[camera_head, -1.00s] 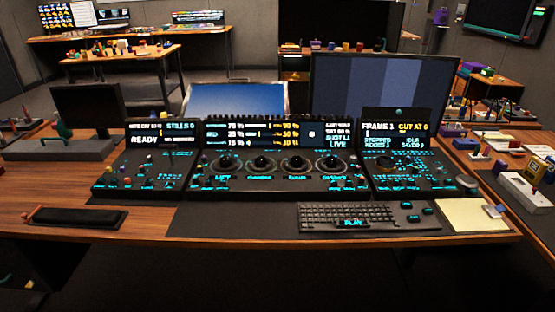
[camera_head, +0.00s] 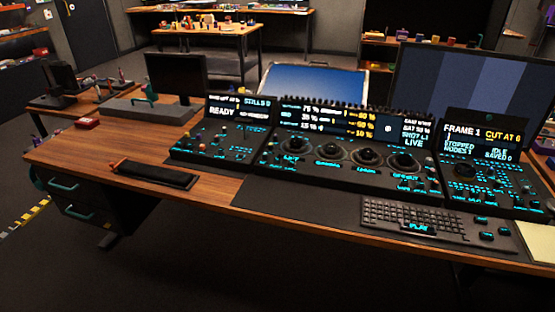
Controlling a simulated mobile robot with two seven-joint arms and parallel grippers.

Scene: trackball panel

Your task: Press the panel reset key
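The trackball panel (camera_head: 335,158) stands on the wooden desk, with several dark trackballs in round rings and small cyan-lit keys. Its screen (camera_head: 345,125) shows white and yellow readouts and the word LIVE. A smaller panel (camera_head: 215,142) with a READY screen stands at its left. Another panel (camera_head: 490,185) with a FRAME 1 screen stands at its right. The key labels are too small to read, so I cannot tell which one is the reset key. Neither of my grippers is in view.
A keyboard (camera_head: 425,222) lies on a dark mat in front of the panels. A black tray-like item (camera_head: 153,175) lies at the desk's left front. A dark monitor (camera_head: 176,77) stands behind left. Drawers (camera_head: 65,188) sit under the left end. Floor in front of the desk is clear.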

